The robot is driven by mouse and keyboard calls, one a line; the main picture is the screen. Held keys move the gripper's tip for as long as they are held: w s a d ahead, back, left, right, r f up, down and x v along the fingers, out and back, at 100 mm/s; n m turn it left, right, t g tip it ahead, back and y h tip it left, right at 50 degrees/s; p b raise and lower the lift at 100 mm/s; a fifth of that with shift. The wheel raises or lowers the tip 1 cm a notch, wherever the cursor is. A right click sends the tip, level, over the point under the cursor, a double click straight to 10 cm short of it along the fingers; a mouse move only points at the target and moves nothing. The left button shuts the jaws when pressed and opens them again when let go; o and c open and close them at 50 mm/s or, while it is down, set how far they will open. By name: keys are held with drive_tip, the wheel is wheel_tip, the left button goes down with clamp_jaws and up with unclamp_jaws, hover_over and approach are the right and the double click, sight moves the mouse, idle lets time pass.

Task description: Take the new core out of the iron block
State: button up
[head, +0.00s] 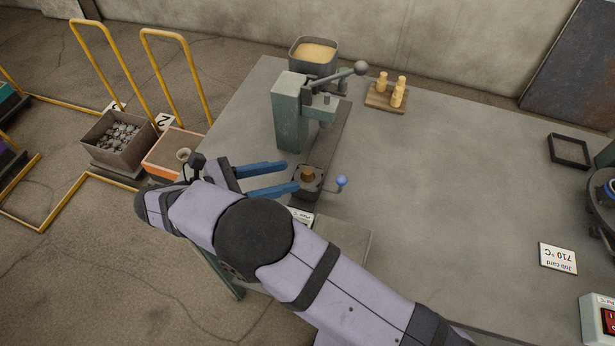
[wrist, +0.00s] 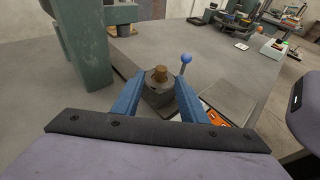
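The new core (head: 308,174) is a small brown cylinder standing upright in the dark iron block (head: 300,191), its top sticking out. In the wrist view the core (wrist: 160,73) rises from the block (wrist: 158,97), straight ahead of my gripper. A lever with a blue ball knob (head: 342,181) is on the block's right side. My gripper (head: 292,175) is open, with two blue fingers pointing at the block from the left. In the wrist view the fingers frame the core and block. The core appears just beyond the fingertips; I cannot tell whether they touch the block.
A green press (head: 288,115) with a long handle stands behind the block. A sand bin (head: 314,52) and a wooden tray (head: 372,97) with several tan cores are at the back. A job card (head: 557,257) lies right. The table's middle (head: 450,170) is clear.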

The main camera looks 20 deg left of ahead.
sight(306, 172)
drive_tip(key=x, duration=0.1)
drive_tip(key=p+x, duration=0.1)
drive_tip(key=x, duration=0.2)
drive_tip(key=shift+d+r+p, duration=0.1)
drive_tip(key=shift+r+p, duration=0.15)
drive_tip(key=shift+p, duration=0.1)
drive_tip(key=shift+w+d+f, duration=0.3)
drive_tip(key=shift+w+d, duration=0.05)
clamp_jaws()
